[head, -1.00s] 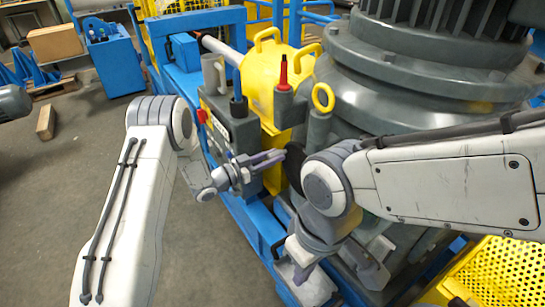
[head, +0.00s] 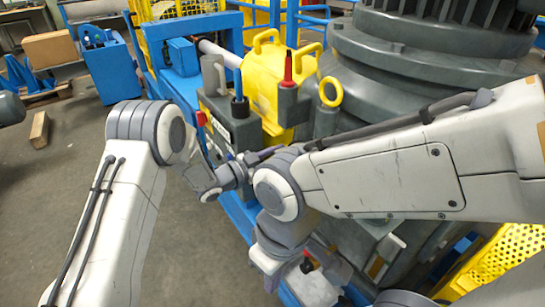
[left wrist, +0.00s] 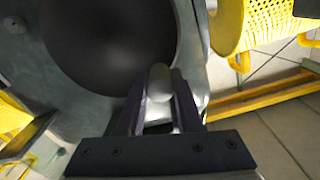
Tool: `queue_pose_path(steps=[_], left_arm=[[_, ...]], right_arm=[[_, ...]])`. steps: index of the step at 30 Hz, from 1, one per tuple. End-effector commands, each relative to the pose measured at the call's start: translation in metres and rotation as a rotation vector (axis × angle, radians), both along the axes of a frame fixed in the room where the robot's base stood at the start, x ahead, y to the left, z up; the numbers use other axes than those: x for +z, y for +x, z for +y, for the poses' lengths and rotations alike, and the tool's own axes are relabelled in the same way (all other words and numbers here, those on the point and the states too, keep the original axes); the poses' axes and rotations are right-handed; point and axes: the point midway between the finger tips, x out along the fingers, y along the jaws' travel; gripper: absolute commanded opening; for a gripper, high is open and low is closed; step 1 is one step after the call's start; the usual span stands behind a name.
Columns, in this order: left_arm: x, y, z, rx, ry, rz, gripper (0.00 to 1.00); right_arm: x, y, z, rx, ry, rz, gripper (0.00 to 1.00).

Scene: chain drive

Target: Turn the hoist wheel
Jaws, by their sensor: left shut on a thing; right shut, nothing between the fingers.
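The hoist wheel shows in the left wrist view as a large dark round disc (left wrist: 110,40) on a grey housing. A small rounded pale grey grip (left wrist: 160,82) stands between the fingers of my left gripper (left wrist: 160,100), which is shut on it. In the head view my left gripper (head: 262,157) points right toward the machine, with its fingertips and the wheel hidden behind my right arm. My right gripper (head: 306,268) hangs low at the bottom centre, apart from the left one. It is shut and empty; its fingertips are hard to make out.
A red-handled tool (head: 288,70) and a blue upright part (head: 238,85) stand on the grey machine front. A yellow cover (head: 268,75) and a large grey motor housing (head: 410,70) lie behind. A yellow perforated guard (head: 505,260) is at right. The floor at left is mostly clear.

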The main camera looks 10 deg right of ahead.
Motion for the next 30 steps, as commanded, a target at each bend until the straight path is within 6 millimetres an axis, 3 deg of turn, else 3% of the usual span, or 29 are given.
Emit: queue_pose_path(steps=[6, 7, 9, 20, 30], left_arm=[[0.0, 0.0, 0.001, 0.0, 0.0, 0.003, 0.0], [0.0, 0.0, 0.001, 0.0, 0.0, 0.003, 0.42], [0.0, 0.0, 0.001, 0.0, 0.0, 0.003, 0.64], [0.0, -0.001, 0.004, 0.001, -0.001, 0.003, 0.64], [-0.001, -0.024, 0.058, 0.004, -0.001, 0.005, 0.64]], right_arm=[[0.0, 0.0, 0.0, 0.0, 0.0, 0.0, 0.0], [0.0, 0.0, 0.0, 0.0, 0.0, 0.0, 0.0], [0.0, 0.0, 0.0, 0.0, 0.0, 0.0, 0.0], [0.0, 0.0, 0.0, 0.0, 0.0, 0.0, 0.0], [-0.004, 0.0, 0.0, 0.0, 0.0, 0.0, 0.0]])
